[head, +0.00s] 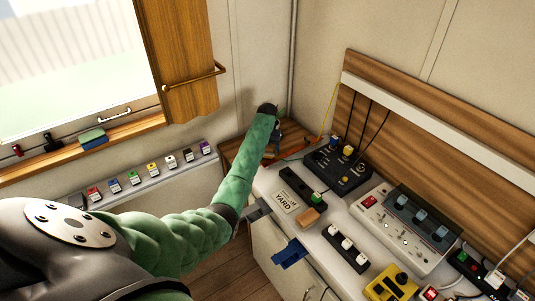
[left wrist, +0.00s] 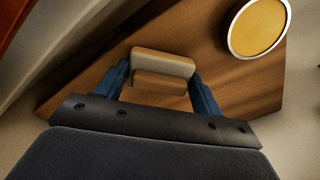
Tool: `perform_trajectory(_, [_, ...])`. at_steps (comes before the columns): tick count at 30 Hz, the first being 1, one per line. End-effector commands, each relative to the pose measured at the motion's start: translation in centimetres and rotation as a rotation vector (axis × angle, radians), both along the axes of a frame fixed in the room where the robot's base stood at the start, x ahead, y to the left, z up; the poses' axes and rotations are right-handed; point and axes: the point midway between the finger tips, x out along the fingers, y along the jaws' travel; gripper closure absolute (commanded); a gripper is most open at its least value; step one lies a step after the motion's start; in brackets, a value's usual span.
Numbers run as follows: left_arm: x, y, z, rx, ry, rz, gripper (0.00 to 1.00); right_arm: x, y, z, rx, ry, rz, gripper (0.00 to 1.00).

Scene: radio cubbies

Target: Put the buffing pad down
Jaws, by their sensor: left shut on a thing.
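In the left wrist view the buffing pad (left wrist: 163,63), a small beige block, sits between the blue fingers of my left gripper (left wrist: 161,76). The gripper is shut on it. A brown wooden surface (left wrist: 85,92) lies behind the pad; I cannot tell whether the pad touches it. In the head view my green-sleeved left arm reaches to the wooden corner shelf (head: 232,150). There the left gripper (head: 278,136) is mostly hidden by the forearm, and the pad cannot be made out. My right gripper is not in view.
A yellow disc with a pale rim (left wrist: 258,27) is close to the pad. The counter (head: 268,187) on the right holds a tan block (head: 308,217), a sign (head: 287,201) and several devices.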

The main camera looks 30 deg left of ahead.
Motion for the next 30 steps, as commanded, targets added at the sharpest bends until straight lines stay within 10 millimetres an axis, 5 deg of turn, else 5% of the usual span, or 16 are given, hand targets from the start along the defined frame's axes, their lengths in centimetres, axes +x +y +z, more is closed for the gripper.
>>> perform_trajectory(17, [0.01,0.01,-0.61,0.0,0.0,0.0,0.58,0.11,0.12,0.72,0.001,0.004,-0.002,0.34])
perform_trajectory(18, [0.01,0.02,-0.61,0.0,0.0,0.0,0.25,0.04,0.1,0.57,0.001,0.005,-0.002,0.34])
perform_trajectory(20, [0.01,0.01,-0.61,0.0,0.0,0.0,0.13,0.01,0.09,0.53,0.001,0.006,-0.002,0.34])
perform_trajectory(30, [0.02,0.01,-0.46,0.0,-0.001,0.0,0.11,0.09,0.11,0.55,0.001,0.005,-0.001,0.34])
